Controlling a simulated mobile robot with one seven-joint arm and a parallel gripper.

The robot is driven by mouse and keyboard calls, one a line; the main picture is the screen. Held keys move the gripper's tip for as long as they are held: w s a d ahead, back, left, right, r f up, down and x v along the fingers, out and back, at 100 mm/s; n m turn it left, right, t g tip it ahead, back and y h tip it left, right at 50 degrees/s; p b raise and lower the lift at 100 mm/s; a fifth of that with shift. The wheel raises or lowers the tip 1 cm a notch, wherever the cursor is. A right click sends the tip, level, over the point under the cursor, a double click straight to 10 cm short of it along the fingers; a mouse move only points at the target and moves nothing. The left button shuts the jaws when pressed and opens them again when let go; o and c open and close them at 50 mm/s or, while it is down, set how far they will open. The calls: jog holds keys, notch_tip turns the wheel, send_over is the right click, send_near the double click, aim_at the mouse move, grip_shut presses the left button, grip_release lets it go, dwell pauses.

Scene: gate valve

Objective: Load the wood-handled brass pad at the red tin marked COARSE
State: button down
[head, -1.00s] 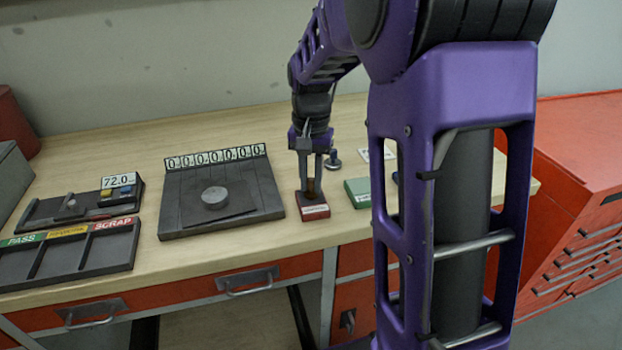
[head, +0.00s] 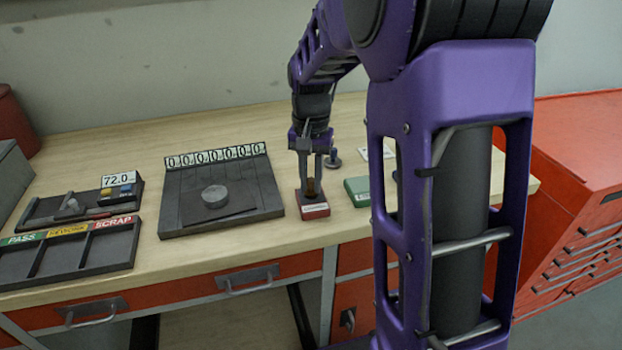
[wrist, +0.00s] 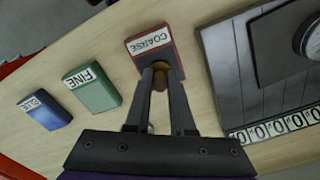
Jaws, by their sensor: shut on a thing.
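The red tin marked COARSE (wrist: 150,38) sits on the bench, and it also shows in the head view (head: 314,212). My gripper (wrist: 162,82) is over this tin with its fingers pointing down, shut on the wood-handled pad. The pad's brown handle (wrist: 160,75) shows between the fingers, and in the head view as well (head: 312,188). The pad's brass part is hidden, so I cannot tell how deep it sits at the tin.
The green FINE tin (wrist: 92,88) and a blue tin (wrist: 45,110) stand beside the red one. A dark plate with a round grey disc (head: 215,196) lies left of my gripper. The PASS/REWORK/SCRAP tray (head: 70,250) is further left. Bare bench lies in front.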

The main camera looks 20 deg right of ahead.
aim_at(311, 178)
dwell(0.3)
notch_tip(311, 178, up, 5)
jog(key=p, duration=0.4)
jog(key=shift+r, duration=1)
